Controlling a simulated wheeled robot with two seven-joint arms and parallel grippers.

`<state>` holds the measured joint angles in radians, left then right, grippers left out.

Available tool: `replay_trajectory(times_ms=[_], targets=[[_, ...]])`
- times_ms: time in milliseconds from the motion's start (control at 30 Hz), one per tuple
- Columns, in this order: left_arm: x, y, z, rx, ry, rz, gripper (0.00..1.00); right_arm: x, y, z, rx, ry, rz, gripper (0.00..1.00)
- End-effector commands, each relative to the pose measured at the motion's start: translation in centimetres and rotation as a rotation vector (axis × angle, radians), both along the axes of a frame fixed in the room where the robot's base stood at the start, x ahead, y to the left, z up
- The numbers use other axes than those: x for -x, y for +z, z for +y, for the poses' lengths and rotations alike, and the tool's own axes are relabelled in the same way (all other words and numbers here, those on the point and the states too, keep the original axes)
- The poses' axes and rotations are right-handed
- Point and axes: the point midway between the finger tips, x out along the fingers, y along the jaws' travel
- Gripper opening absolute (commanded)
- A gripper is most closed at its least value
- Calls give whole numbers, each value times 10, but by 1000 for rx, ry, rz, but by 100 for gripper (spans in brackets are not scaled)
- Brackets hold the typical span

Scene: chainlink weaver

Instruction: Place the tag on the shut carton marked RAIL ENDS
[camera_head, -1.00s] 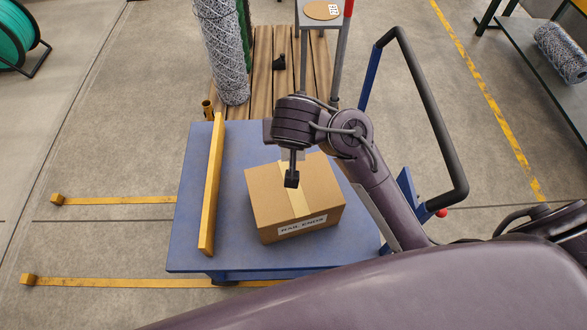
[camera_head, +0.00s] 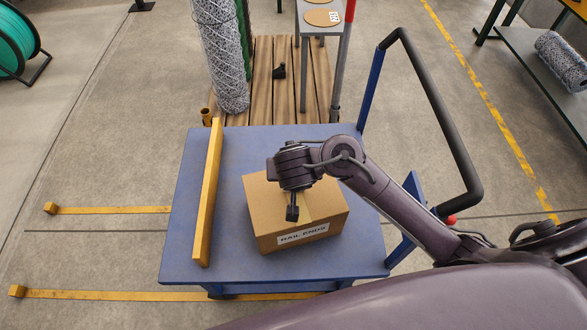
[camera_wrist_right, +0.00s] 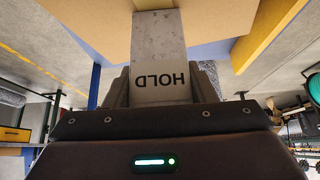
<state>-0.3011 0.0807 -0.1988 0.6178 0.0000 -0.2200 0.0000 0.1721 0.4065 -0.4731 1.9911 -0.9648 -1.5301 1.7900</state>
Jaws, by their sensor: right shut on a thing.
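The brown carton (camera_head: 332,209) sits shut on the blue cart top, with tape across its lid. A white label on its near side reads RAIL ENDS. My right gripper (camera_head: 292,212) is low over the carton's lid in the head view. In the right wrist view the jaws (camera_wrist_right: 160,88) are shut on a pale grey tag (camera_wrist_right: 158,40) with HOLD on it, upside down in the picture. The carton (camera_wrist_right: 95,25) fills the top of that view beyond the tag. I cannot tell whether the tag touches the lid. My left gripper is not in view.
The blue cart top (camera_head: 190,250) has a yellow bar (camera_head: 208,190) along its left side and a dark push handle (camera_head: 440,120) at right. Wire mesh rolls (camera_head: 218,55) stand on the slatted pallet behind. The cart top is clear between bar and carton.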

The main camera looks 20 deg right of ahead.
Motion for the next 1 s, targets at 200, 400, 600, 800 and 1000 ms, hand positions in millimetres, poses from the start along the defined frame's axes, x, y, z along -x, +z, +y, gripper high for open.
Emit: replay_trajectory(times_ms=[200, 400, 600, 800, 1000], targets=[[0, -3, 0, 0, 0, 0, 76, 0, -3, 0, 1, 1, 0, 56], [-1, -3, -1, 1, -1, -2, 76, 0, -3, 0, 0, 0, 0, 72], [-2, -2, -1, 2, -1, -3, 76, 0, -2, 0, 0, 0, 0, 72], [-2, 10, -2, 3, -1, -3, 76, 9, 16, 4, -5, 0, 1, 72], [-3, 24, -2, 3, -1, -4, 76, 31, 52, 11, -6, 0, 0, 72]])
